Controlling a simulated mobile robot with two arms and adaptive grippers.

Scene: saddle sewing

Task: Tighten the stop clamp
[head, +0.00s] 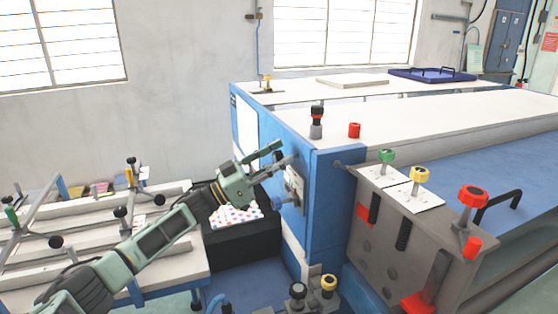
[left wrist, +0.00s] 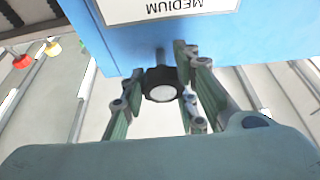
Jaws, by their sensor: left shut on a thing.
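My left gripper (head: 280,154) reaches to the left end of the blue machine, near its upper front corner. In the left wrist view its fingers (left wrist: 160,78) are shut on a black knob (left wrist: 162,86) with a pale round face. The knob sits on a short metal stem at the lower edge of a blue panel marked MEDIUM. Which part is the stop clamp is not marked. My right gripper is not in view.
The blue machine (head: 330,215) fills the right. Green (head: 387,156), yellow (head: 420,174) and red (head: 472,196) knobs stand on its front. A white bench (head: 185,258) with metal frames is on the left. A black box (head: 245,243) with spotted cloth lies below the gripper.

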